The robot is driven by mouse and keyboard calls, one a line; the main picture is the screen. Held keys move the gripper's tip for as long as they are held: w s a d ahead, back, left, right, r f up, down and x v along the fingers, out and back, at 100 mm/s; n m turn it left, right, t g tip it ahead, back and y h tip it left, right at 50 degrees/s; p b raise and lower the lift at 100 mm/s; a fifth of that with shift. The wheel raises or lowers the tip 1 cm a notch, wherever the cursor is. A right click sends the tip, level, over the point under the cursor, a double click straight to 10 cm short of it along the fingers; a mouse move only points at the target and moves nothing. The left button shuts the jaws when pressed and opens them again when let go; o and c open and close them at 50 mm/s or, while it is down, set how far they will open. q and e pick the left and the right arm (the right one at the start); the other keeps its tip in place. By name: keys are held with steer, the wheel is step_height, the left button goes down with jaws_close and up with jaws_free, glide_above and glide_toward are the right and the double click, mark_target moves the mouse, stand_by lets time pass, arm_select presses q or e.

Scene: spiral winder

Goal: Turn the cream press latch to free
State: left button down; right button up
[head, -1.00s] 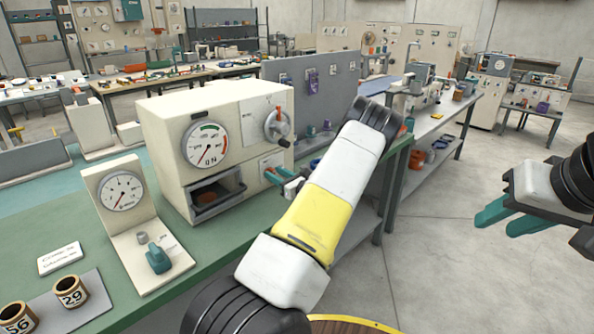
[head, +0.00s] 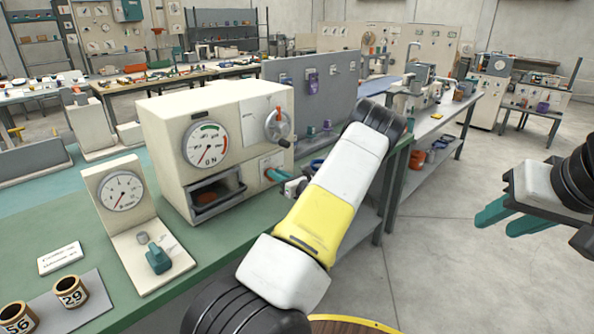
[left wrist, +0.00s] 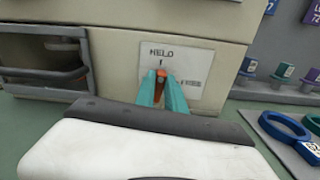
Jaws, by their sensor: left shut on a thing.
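The cream press (head: 160,130) stands on the green bench, with a dial on its front and a white latch plate low on its right side. In the left wrist view the plate (left wrist: 185,62) reads HELD at the top and what looks like FREE at the right. The small orange-red latch (left wrist: 159,82) stands roughly upright below HELD, partly hidden by my fingers. My left gripper (left wrist: 162,90) is shut on the latch, a teal finger on each side; it also shows in the head view (head: 275,174). My right gripper (head: 508,218) hangs over the floor, empty, its fingers apart.
A gauge stand (head: 122,190) and numbered rings (head: 70,291) are left on the bench.

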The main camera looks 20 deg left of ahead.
arm_select(q)
steer(key=m, duration=0.4)
steer(key=shift+w+d+f, duration=0.1)
steer(key=shift+w+f, duration=0.05)
steer(key=shift+w, duration=0.1)
steer(key=m, duration=0.4)
steer(key=shift+w+f, duration=0.1)
steer(key=m, duration=0.4)
steer(key=shift+w+d+f+m, duration=0.15)
steer(key=shift+f+m, duration=0.1)
steer(key=shift+m, duration=0.05)
steer(key=shift+f+m, duration=0.15)
steer(key=shift+m, duration=0.85)
steer(key=shift+f+m, duration=0.1)
steer(key=shift+m, duration=0.9)
steer(key=c, duration=1.4)
jaws_free()
